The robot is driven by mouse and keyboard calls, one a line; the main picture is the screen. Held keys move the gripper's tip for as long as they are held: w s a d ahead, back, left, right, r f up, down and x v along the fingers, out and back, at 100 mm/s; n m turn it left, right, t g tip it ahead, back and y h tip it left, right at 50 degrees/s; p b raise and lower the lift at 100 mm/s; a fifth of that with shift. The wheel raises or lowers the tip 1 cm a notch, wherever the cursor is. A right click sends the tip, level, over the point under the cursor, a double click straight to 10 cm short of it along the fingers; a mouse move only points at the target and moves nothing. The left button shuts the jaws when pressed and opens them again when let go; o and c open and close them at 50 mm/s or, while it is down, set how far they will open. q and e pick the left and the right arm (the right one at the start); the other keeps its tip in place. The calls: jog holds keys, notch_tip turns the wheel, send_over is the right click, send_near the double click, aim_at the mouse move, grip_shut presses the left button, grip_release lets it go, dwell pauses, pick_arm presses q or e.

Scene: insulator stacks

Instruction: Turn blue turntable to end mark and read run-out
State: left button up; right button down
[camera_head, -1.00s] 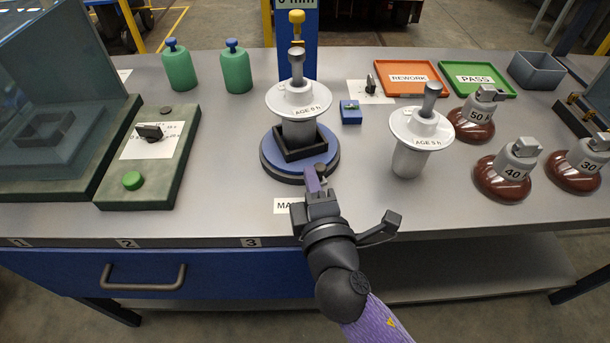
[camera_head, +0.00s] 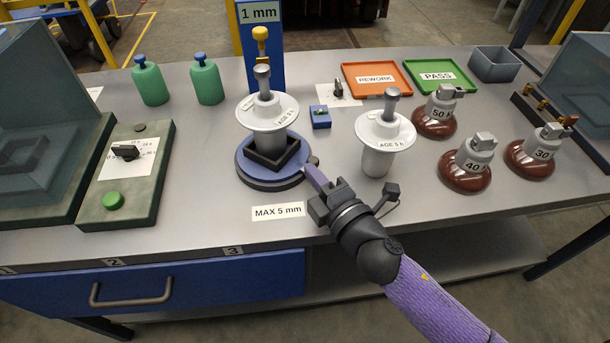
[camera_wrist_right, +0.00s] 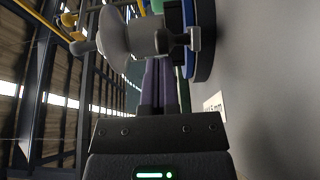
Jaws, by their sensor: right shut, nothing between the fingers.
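The blue turntable (camera_head: 247,168) sits on the bench with a black square holder (camera_head: 290,158) on it. A grey-white insulator (camera_head: 268,112) stands upright in the holder, its AGE label facing right. A yellow-tipped gauge (camera_head: 260,36) stands behind it, in front of a blue post whose sign (camera_head: 259,13) reads 1 mm. My right gripper (camera_head: 310,170) is shut and empty at the turntable's right front edge. In the right wrist view its fingers (camera_wrist_right: 160,78) lie beside a grey peg (camera_wrist_right: 194,40) on the turntable; contact is unclear. My left gripper is out of view.
A MAX 5 mm label (camera_head: 279,211) lies before the turntable. A second insulator (camera_head: 379,150) stands close to the right. Brown-based weights (camera_head: 466,178) are farther right; REWORK (camera_head: 368,92) and PASS (camera_head: 410,88) trays lie behind. A green-button timer panel (camera_head: 100,205) is at left.

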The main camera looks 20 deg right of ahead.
jog(key=shift+w+d, duration=0.35)
jog(key=shift+d, duration=0.2)
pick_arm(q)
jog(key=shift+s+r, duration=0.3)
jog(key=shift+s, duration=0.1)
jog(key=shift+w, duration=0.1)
pick_arm(e)
jog(key=shift+w+d, duration=0.15)
jog(key=shift+d, duration=0.05)
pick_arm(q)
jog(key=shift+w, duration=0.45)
